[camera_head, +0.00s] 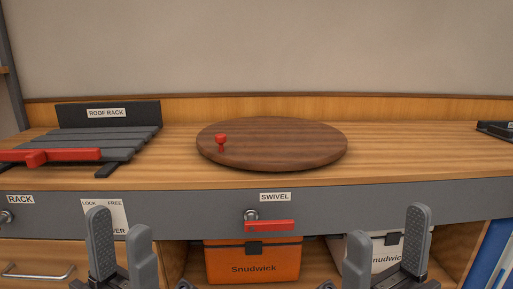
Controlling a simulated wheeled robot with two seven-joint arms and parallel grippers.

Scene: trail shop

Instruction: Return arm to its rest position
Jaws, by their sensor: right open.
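My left gripper (121,220) is in front of the bench at the lower left. Its two grey fingers point up with a narrow gap between them and nothing in it. My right gripper (388,221) is at the lower right, open and empty, its fingers further apart. Both are clear of the bench top. The forearms are mostly out of view below.
A round wooden turntable (290,145) with a red knob (221,140) sits mid-bench. A roof rack (105,145) with a red lever (38,156) is left. A red handle (269,226) is on the bench front. Orange (253,265) and white (385,256) boxes stand below.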

